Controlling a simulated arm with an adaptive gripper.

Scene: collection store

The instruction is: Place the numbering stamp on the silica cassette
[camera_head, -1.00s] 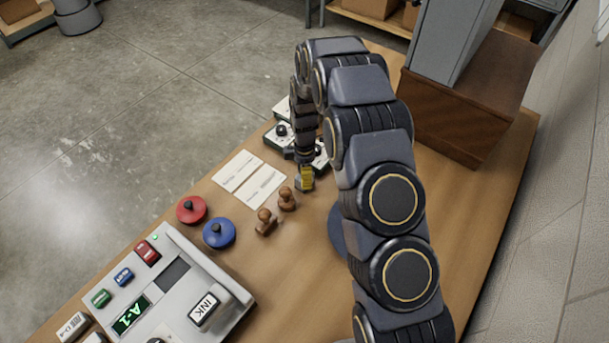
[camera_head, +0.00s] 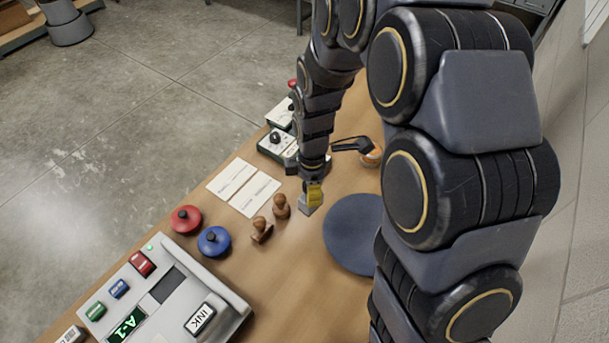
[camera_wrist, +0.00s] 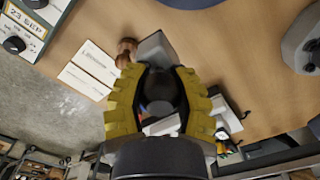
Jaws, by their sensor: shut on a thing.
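My gripper (camera_head: 314,194), with yellow fingers, points down over the table just right of two wooden stamps. It is shut on a grey, blocky thing with a dark round part, which I take to be the numbering stamp (camera_head: 307,210). In the wrist view the yellow fingers (camera_wrist: 158,100) close around the dark part, and the grey block (camera_wrist: 155,48) shows beyond them. I cannot tell if it touches the table. I cannot single out the silica cassette with certainty; an orange round thing with a black lever (camera_head: 372,156) stands behind the gripper, partly hidden by my arm.
Wooden stamps (camera_head: 262,230), cards (camera_head: 232,180), a red pad (camera_head: 186,218) and a blue pad (camera_head: 213,240) lie left. White boxes with black knobs (camera_head: 276,145) stand behind. A labelling machine (camera_head: 165,300) is front left. A blue round mat (camera_head: 352,236) lies right, bare.

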